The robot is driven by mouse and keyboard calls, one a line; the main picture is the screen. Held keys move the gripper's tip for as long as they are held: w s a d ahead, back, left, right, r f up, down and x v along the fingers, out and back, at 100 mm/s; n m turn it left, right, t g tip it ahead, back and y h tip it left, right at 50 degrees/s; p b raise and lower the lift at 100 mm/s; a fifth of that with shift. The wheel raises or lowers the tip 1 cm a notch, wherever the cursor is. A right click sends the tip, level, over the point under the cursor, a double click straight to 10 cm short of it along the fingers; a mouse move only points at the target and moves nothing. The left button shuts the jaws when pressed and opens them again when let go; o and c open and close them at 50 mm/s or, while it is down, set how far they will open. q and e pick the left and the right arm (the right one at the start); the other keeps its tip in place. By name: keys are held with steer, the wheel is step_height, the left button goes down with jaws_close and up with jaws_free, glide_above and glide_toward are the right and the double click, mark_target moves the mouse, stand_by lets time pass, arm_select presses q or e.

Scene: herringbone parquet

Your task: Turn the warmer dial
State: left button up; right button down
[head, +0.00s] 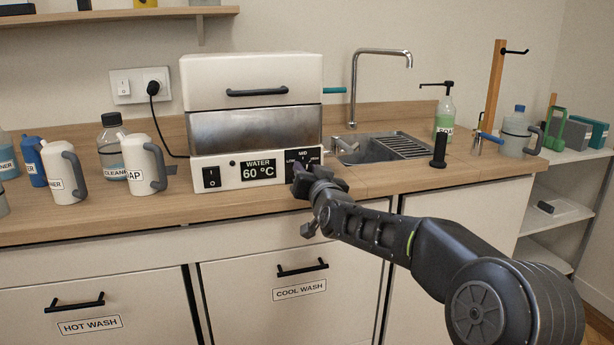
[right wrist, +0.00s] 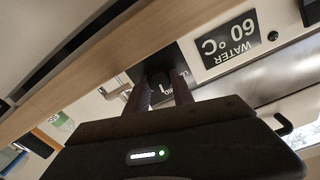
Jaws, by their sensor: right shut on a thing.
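The warmer (head: 220,172) is a white and steel box on the wooden counter. Its front has a display (head: 258,171) reading WATER 60 °C, which shows upside down in the right wrist view (right wrist: 231,40). To the right of the display is a black dial panel (head: 304,155) with MID at the top and small side labels too small to read. My right gripper (head: 303,177) is at this panel, shut on the dial. In the right wrist view its fingers reach to either side of the dark dial (right wrist: 158,81). The fingers hide most of the dial, so its pointer is unclear.
A black rocker switch (head: 211,177) is on the warmer's left front. White jugs (head: 144,164) and bottles stand left of it. A sink (head: 385,147) with a tall tap is to the right. Drawers labelled HOT WASH and COOL WASH (head: 301,282) lie below the counter edge.

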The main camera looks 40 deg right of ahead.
steer(key=shift+f+m+b, duration=0.15)
steer(key=shift+m+b, duration=0.9)
steer(key=shift+m, duration=0.15)
steer(key=m+b, duration=0.2)
steer(key=shift+m, duration=0.3)
steer(key=m+b, duration=0.1)
steer(key=m, duration=0.2)
steer(key=shift+b, duration=0.4)
arm_select(q)
step_height(320, 180, down, 7)
steer(key=w+a, duration=0.1)
steer(key=shift+w+a+t+b, duration=0.3)
steer(key=shift+w+b, duration=0.05)
arm_select(e)
steer(key=shift+d+m, duration=0.1)
steer(key=shift+m, duration=0.9)
arm_select(q)
steer(key=shift+f, duration=0.1)
arm_select(e)
steer(key=c, duration=1.1)
jaws_free()
steer(key=shift+s, duration=0.1)
